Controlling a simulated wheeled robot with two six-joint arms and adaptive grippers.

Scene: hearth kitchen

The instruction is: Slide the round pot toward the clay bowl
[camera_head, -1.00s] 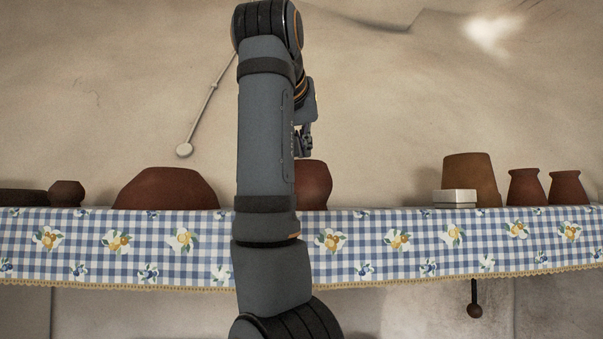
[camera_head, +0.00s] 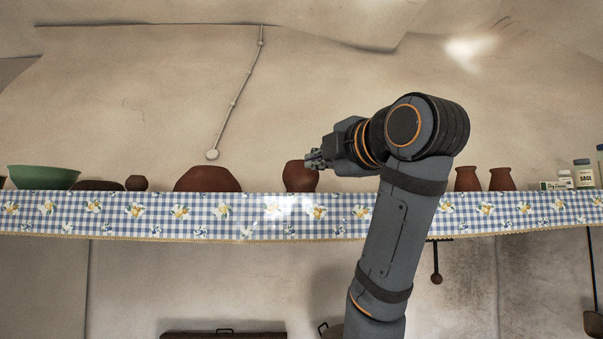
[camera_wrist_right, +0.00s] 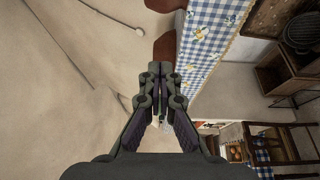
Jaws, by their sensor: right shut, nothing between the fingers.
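The round pot (camera_head: 298,177), reddish brown, stands upright on the cloth-edged shelf in the head view. The clay bowl (camera_head: 207,180), wide and brown, sits to its left, with a gap between them. My right gripper (camera_head: 311,160) is shut and empty at the right side of the pot's upper part; I cannot tell whether it touches. In the right wrist view the shut fingertips (camera_wrist_right: 160,70) point at the pot (camera_wrist_right: 164,46), and part of the clay bowl (camera_wrist_right: 165,4) shows beyond it at the top edge. My left gripper is not in view.
A shelf with a blue checked cloth (camera_head: 150,213) runs across the view. A green bowl (camera_head: 43,177), a dark dish (camera_head: 98,186) and a small pot (camera_head: 136,183) stand left. Two small pots (camera_head: 467,179) and a salt jar (camera_head: 583,174) stand right. The wall is behind.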

